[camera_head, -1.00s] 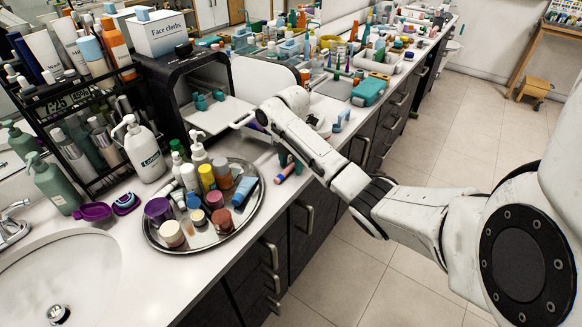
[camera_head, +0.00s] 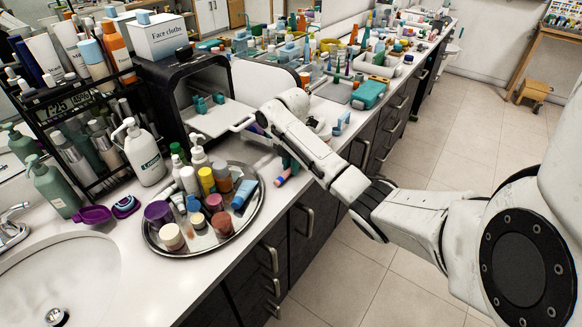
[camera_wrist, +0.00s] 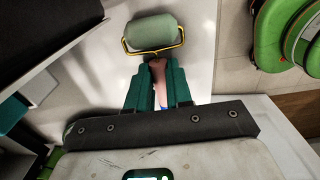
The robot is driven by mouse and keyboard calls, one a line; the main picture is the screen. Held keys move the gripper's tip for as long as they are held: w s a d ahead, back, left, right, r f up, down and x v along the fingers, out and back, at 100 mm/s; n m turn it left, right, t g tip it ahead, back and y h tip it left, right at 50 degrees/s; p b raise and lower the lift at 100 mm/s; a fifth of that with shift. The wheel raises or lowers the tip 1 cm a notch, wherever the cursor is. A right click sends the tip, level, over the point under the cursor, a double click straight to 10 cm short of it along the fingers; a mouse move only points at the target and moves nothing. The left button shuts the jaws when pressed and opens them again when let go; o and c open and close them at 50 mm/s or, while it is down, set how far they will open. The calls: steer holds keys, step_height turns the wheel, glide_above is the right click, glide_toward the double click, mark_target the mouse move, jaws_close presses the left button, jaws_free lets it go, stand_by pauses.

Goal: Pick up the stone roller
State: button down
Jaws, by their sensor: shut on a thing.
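The stone roller (camera_wrist: 150,31) shows in the wrist view as a pale green cylinder in a thin gold frame, with a pinkish handle running back between my fingers. My gripper (camera_wrist: 160,72) has its two teal fingers closed on the handle, just behind the frame. The roller head lies past the fingertips over the white surface; I cannot tell whether it touches it. In the head view my gripper (camera_head: 289,163) hangs at the counter's front edge, mostly hidden by my arm. The roller head is hidden there.
A round metal tray (camera_head: 250,213) crowded with bottles and jars stands left of my gripper. A black open-fronted cabinet (camera_head: 165,95) is behind it. More clutter covers the far counter, including a teal box (camera_head: 369,93). The counter front drops to drawers and open tiled floor (camera_head: 345,270).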

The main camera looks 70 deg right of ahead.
steer(key=shift+r, duration=0.35)
step_height(320, 180, up, 2)
steer(key=shift+r+b, duration=0.1)
steer(key=shift+b, duration=0.3)
steer(key=s+d+r+p, duration=0.2)
steer(key=s+r+p, duration=0.6)
steer(key=s, duration=0.5)
steer(key=shift+s+d+r, duration=0.35)
steer(key=shift+r, duration=0.6)
steer(key=c, duration=1.6)
jaws_free()
jaws_close()
